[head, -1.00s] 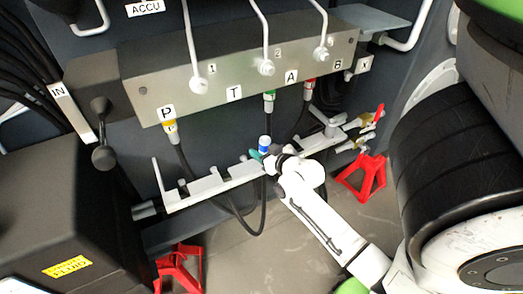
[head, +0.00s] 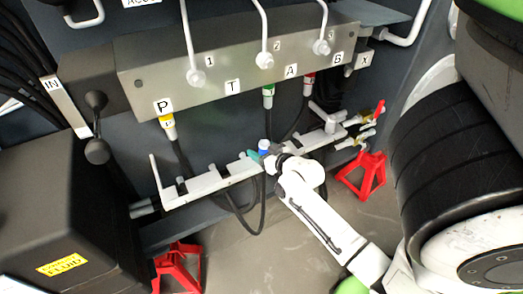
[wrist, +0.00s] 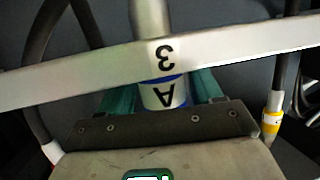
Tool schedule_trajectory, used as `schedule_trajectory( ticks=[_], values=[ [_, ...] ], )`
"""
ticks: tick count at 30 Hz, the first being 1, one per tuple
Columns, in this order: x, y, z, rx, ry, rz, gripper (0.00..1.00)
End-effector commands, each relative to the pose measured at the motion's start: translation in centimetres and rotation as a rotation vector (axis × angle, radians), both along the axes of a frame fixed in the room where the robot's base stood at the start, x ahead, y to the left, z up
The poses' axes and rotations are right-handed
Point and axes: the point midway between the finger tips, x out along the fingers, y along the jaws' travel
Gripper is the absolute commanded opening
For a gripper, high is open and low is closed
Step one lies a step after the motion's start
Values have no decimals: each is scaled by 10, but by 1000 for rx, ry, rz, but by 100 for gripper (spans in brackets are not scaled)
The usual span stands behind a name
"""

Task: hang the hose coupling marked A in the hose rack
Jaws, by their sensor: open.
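The hose coupling marked A (wrist: 163,93) is white with blue bands. In the wrist view it stands between the teal fingers of my gripper (wrist: 165,95), which are open on either side of it. The bar of the hose rack (wrist: 80,75), marked 3, crosses the picture right beside the coupling and hides part of it. In the head view the coupling's blue top (head: 264,146) shows at the middle of the white rack (head: 215,182), next to my gripper (head: 262,157). I cannot tell how fully it is seated in the slot.
A grey valve block (head: 230,75) with ports P, T, A, B hangs above the rack, with yellow, green and red hose ends below it. Red stands (head: 362,176) stand on the floor. A large black tire (head: 445,150) is at right. A black tank (head: 60,210) is at left.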

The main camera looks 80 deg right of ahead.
Motion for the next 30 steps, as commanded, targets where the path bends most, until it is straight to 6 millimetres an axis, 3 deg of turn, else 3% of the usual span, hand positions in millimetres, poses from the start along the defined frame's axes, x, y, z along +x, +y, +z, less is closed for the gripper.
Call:
schedule_trajectory(
  ticks=[11,30],
  values=[
    [2,7,-8,16,12,14,74],
    [-75,59,26,4,5,0,74]
  ],
)
